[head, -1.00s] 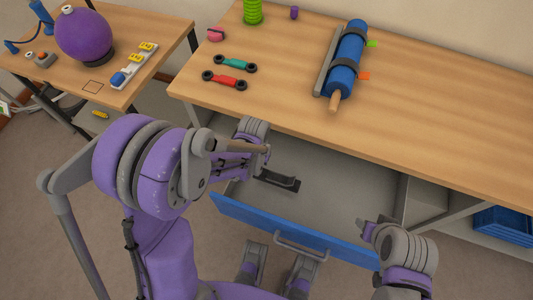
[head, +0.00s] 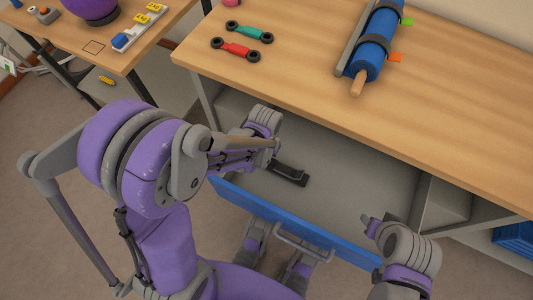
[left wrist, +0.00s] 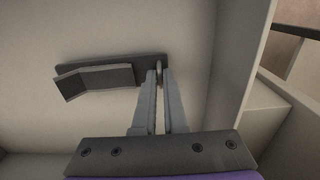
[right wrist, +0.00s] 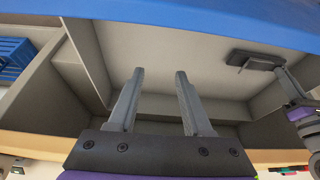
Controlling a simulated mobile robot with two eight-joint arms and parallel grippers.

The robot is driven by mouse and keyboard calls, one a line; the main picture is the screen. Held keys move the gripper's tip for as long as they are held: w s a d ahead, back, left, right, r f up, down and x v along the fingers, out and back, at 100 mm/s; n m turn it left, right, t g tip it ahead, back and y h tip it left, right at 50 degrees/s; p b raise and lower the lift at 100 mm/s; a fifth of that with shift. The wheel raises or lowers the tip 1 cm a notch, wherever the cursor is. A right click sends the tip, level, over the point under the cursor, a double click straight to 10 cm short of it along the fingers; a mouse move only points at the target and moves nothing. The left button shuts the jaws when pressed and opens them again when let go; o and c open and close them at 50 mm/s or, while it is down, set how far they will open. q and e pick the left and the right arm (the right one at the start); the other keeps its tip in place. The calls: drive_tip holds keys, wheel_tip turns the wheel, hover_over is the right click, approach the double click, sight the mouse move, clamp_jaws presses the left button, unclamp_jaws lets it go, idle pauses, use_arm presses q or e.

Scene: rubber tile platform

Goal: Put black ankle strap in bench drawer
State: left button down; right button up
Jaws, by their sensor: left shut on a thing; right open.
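The black ankle strap (head: 289,174) is inside the open bench drawer, at its left part, just above or on the floor; I cannot tell whether it touches. My left gripper (head: 275,150) reaches into the drawer. In the left wrist view its fingers (left wrist: 160,75) are closed on one end of the strap (left wrist: 105,77). The strap also shows in the right wrist view (right wrist: 258,61). The drawer (head: 345,180) has a grey inside and a blue front (head: 290,222) with a grey handle. My right gripper (right wrist: 157,78) is open and empty, above the drawer's right front.
The wooden bench top (head: 440,110) holds a blue roller (head: 376,45), a red piece (head: 236,49) and a teal piece (head: 249,32). A side table (head: 75,55) stands at the left. A blue crate (head: 515,238) sits under the bench at right.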

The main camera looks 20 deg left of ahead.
use_arm(q)
drive_tip(key=shift+f+b, duration=0.3)
drive_tip(key=shift+f, duration=0.2)
use_arm(e)
drive_tip(key=shift+w+f, duration=0.1)
drive_tip(key=shift+f, duration=0.35)
use_arm(q)
drive_tip(key=c, duration=0.9)
unclamp_jaws()
drive_tip(key=shift+r, duration=0.1)
drive_tip(key=shift+r+p, duration=2.45)
drive_tip(key=shift+r, duration=1.05)
use_arm(e)
wheel_tip(320, 180, up, 6)
drive_tip(key=shift+f, duration=0.15)
use_arm(q)
drive_tip(key=s+a+r+t, duration=0.2)
drive_tip(key=s+r+t, duration=0.3)
drive_tip(key=s+r, duration=0.6)
drive_tip(key=w+r+p, duration=0.3)
drive_tip(key=r+p, duration=1)
drive_tip(key=r, duration=0.2)
drive_tip(key=shift+w+d+r, duration=0.2)
drive_tip(key=shift+d+r, duration=0.05)
use_arm(e)
wheel_tip(320, 180, up, 14)
drive_tip(key=w, duration=0.1)
drive_tip(key=shift+w+r+t, duration=0.25)
drive_tip(key=shift+w+t, duration=0.15)
